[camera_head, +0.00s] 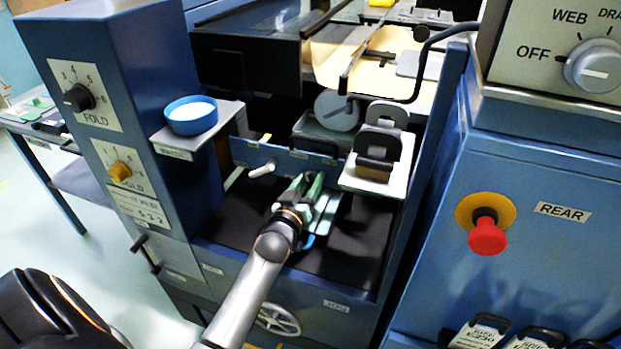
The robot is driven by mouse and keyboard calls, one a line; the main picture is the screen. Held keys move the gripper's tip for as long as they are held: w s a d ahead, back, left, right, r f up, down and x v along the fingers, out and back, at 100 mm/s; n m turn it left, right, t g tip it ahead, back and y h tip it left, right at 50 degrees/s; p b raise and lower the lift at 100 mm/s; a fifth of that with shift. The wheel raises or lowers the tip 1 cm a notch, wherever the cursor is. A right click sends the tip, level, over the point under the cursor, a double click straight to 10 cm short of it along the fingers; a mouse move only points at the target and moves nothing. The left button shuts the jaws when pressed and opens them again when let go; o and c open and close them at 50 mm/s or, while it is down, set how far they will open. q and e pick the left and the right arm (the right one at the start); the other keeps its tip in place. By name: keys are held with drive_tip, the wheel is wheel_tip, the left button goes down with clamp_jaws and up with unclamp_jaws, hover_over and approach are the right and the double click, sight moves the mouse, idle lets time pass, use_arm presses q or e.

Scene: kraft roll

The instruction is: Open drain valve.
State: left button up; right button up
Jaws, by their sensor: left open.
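My left gripper (303,191) is open, with its fingers over the dark recessed bay of the blue machine. A short white lever or handle (262,169) sticks out at the low blue wall (290,158) of the bay, left of and apart from the fingers. A spoked grey handwheel (278,319) is on the front panel below. No readable label says which part is the drain valve. A small blue curved part (308,241) shows beside my wrist, mostly hidden. My right gripper is out of view.
A blue bowl (192,115) stands on a ledge at the left of the bay. Black-handled blocks (377,150) sit on a white shelf (359,180) at the right. A red stop button (487,236) is on the right cabinet. The dark bay floor (355,235) has free room.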

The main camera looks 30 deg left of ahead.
use_arm(q)
drive_tip(key=shift+c, duration=0.4)
clamp_jaws()
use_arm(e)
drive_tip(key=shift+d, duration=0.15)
use_arm(q)
drive_tip(key=shift+r+m, duration=0.1)
drive_tip(key=shift+m, duration=0.2)
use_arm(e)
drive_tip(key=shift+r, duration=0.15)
use_arm(q)
drive_tip(key=shift+m+p, duration=0.35)
drive_tip(key=shift+m, duration=0.25)
drive_tip(key=m+p, duration=0.1)
drive_tip(key=m, duration=0.2)
drive_tip(key=shift+d, duration=0.1)
drive_tip(key=m, duration=0.3)
drive_tip(key=shift+w+d+m, duration=0.1)
drive_tip(key=shift+m, duration=0.3)
drive_tip(key=shift+d+m, duration=0.1)
drive_tip(key=shift+m, duration=1.6)
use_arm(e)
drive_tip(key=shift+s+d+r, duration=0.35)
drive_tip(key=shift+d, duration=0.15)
use_arm(q)
drive_tip(key=shift+m, duration=0.3)
